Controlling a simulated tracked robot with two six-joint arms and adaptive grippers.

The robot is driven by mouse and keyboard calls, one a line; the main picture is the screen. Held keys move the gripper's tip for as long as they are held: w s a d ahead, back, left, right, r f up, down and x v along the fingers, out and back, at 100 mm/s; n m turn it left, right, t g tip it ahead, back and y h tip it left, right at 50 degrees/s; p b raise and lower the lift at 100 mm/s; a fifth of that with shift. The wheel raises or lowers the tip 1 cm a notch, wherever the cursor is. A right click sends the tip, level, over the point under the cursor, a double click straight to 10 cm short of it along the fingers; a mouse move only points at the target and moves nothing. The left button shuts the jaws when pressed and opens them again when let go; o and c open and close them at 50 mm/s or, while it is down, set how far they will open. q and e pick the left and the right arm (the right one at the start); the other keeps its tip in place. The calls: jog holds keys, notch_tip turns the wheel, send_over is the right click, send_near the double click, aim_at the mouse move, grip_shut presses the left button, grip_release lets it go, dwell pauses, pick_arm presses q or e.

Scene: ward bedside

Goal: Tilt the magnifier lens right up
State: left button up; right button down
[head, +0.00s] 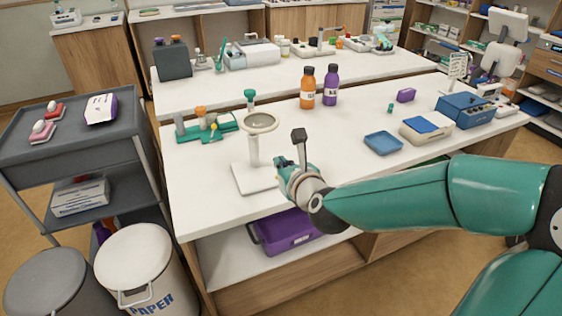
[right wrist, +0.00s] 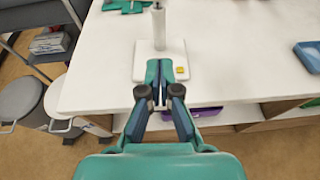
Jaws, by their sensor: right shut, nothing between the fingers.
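The magnifier stands at the near left part of the white table. It has a flat white base (head: 247,179), an upright white post (head: 253,152) and a round lens in a pale ring (head: 261,123) on top. The lens lies nearly flat, facing mostly upward. My right gripper (head: 281,170) is just right of the post, near the base. In the right wrist view its closed fingers (right wrist: 159,68) overlap the near part of the base (right wrist: 146,62); the post rises beyond them and the lens is out of frame. I cannot tell whether they touch it. My left gripper is not in view.
A green tray with small items (head: 209,130) is left of the magnifier. An orange bottle (head: 307,90) and a purple bottle (head: 330,88) stand behind. A blue tray (head: 383,143) lies to the right. A grey cart (head: 70,150) and bins stand at left.

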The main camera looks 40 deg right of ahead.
aim_at(259, 120)
jog(key=w+d+r+p, duration=0.1)
jog(key=w+d+p, duration=0.1)
jog(key=w+p, duration=0.2)
jog(key=w, duration=0.3)
jog(key=shift+w, duration=0.3)
jog(key=shift+d+r, duration=0.1)
jog(key=shift+d, duration=0.1)
jog(key=shift+r+p, duration=0.15)
jog(key=shift+p, duration=0.25)
